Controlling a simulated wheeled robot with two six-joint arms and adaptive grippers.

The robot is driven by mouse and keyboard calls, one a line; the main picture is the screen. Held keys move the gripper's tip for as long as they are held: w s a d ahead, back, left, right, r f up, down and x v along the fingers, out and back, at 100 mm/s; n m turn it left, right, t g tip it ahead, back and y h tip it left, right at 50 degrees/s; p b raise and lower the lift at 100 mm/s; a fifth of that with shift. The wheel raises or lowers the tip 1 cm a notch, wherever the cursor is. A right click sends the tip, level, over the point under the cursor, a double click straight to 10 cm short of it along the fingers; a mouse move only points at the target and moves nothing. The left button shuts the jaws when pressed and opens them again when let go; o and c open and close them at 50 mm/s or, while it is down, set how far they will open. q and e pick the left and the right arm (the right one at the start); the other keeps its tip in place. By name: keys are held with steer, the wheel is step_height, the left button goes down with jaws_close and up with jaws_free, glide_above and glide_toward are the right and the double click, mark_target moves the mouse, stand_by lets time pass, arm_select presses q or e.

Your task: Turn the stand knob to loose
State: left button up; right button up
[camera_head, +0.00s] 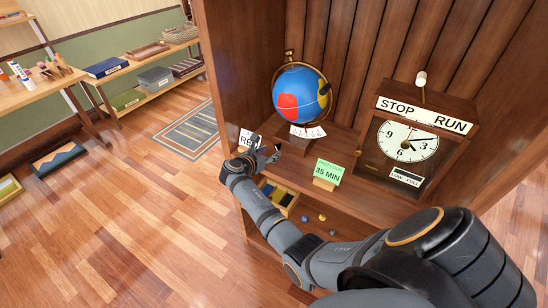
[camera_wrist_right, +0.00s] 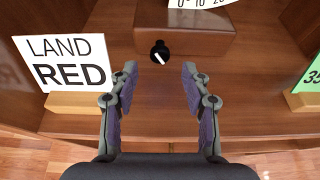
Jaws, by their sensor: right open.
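My left gripper is not in view.
A white "LAND RED" card (camera_wrist_right: 66,62) stands left of my fingers. A green "35 MIN" card (camera_head: 327,172) stands to the right, also at the wrist view's right edge (camera_wrist_right: 312,78). A clock box (camera_head: 408,138) with a STOP/RUN label stands further right.

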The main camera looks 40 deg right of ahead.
mark_target(276, 148)
steer(key=b+x, duration=0.1)
steer(key=x, duration=0.2)
steer(key=shift+f+b, duration=0.3)
steer(key=shift+b, duration=0.1)
steer(key=shift+w+d, duration=0.2)
steer(key=shift+d, duration=0.15)
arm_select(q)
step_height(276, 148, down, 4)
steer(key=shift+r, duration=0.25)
arm_select(e)
steer(key=shift+r, duration=0.15)
